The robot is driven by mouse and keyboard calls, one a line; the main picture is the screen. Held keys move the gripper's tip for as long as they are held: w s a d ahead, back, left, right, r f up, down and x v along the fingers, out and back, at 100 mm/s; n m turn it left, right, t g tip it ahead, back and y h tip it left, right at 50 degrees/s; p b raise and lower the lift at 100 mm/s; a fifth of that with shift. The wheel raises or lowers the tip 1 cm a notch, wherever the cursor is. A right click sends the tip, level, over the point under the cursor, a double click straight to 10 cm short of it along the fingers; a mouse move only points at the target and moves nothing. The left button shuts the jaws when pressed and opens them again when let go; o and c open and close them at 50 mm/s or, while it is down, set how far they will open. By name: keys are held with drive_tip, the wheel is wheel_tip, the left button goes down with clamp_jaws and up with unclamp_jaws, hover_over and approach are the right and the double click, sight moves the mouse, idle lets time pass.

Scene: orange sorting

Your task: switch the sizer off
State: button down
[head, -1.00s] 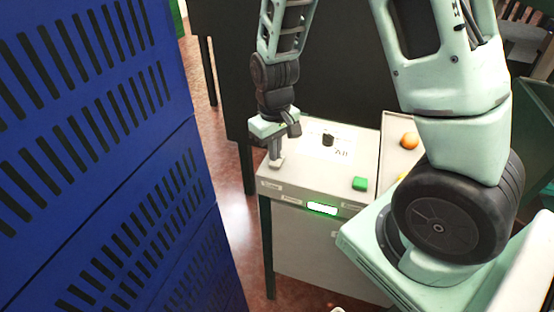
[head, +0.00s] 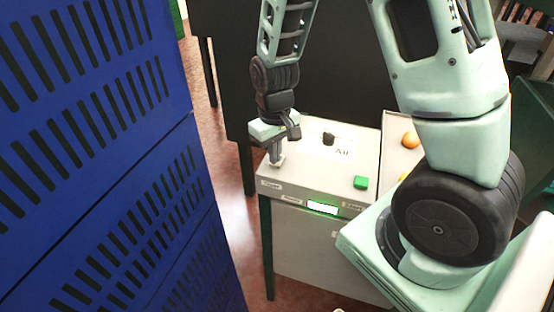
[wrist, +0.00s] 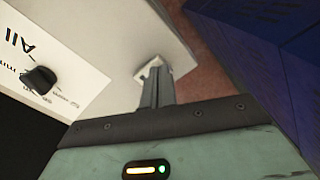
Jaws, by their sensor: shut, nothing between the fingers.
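The sizer's control cabinet (head: 300,178) has a pale top with a black knob (head: 328,139) and a green button (head: 361,182). A lit green display (head: 322,208) is on its front edge. The knob also shows in the wrist view (wrist: 40,80), on a white printed label.
A stack of blue slotted crates (head: 110,150) stands close on the left. An orange (head: 410,140) lies in a pale tray (head: 394,128) right of the cabinet top. A dark panel rises behind. Reddish floor (head: 236,235) shows between crates and cabinet.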

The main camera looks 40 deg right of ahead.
drive_tip(key=shift+f, duration=0.35)
drive_tip(key=shift+r, duration=0.15)
wheel_tip(320, 180, up, 7)
drive_tip(key=p, duration=0.6)
idle(0.7)
drive_tip(key=s+a+r+n+y+b, duration=0.1)
drive_tip(key=s+a+r+n+b, duration=0.15)
drive_tip(key=a, duration=0.35)
drive_tip(key=s+a+r+n+b, duration=0.1)
drive_tip(key=s+a, duration=0.3)
drive_tip(key=a, duration=0.2)
drive_tip(key=s+a+r+n+b, duration=0.2)
drive_tip(key=s+a, duration=0.4)
drive_tip(key=s, duration=0.6)
drive_tip(key=shift+s+r+n+b, duration=0.2)
drive_tip(key=shift+n+b, duration=0.2)
drive_tip(key=shift+n, duration=0.35)
